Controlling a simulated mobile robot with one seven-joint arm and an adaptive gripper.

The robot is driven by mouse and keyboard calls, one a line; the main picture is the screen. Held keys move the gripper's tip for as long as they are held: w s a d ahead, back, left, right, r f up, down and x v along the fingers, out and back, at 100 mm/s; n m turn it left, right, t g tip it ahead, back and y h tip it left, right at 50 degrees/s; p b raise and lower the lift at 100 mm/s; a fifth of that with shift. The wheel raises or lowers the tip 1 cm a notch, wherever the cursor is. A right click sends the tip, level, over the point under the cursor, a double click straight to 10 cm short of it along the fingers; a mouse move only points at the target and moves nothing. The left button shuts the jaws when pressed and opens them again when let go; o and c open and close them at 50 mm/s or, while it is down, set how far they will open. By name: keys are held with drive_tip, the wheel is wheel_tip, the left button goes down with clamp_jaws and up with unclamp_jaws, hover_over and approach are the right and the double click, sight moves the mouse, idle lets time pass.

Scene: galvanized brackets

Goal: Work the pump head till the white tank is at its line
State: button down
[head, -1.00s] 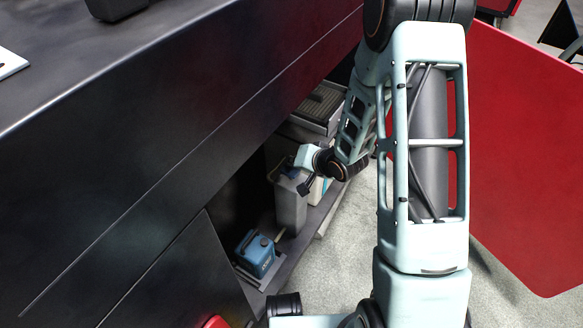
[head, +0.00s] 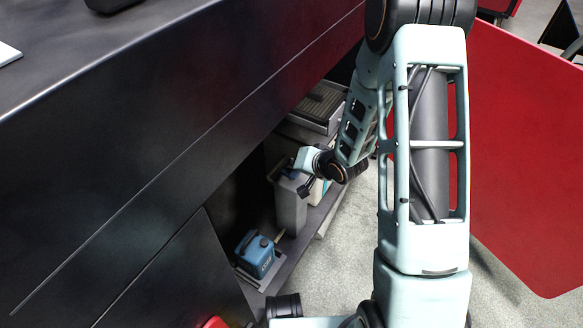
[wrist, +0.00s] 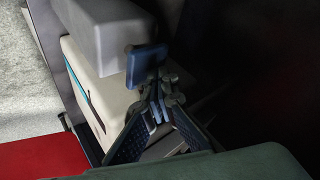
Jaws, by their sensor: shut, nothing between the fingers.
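A white tank (wrist: 98,83) with a teal stripe along its side stands close to my gripper in the wrist view. In the head view its pale side (head: 317,190) shows partly behind a tall grey container (head: 291,211). A small blue piece (wrist: 146,64), possibly the pump head, shows just beyond my fingertips; I cannot tell whether they touch it. In the head view a dark blue part (head: 285,171) shows at the top of the grey container. My gripper (wrist: 157,98) is shut and empty. The level in the tank cannot be read.
A blue machine (head: 257,256) with a handle sits low in the dark cabinet. A ribbed grey tray (head: 318,104) lies farther back. The black counter (head: 150,110) overhangs on the left; a red panel (head: 525,150) stands right. Carpet (head: 345,240) is clear between.

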sight(293, 171)
drive_tip(key=shift+f+b, duration=0.55)
drive_tip(key=shift+f, duration=0.25)
idle(0.4)
drive_tip(key=shift+s+r, duration=0.1)
drive_tip(key=shift+r+p, duration=1.55)
drive_tip(key=shift+r, duration=0.1)
wheel_tip(293, 171, up, 5)
drive_tip(key=p, duration=0.4)
drive_tip(key=shift+r, duration=0.1)
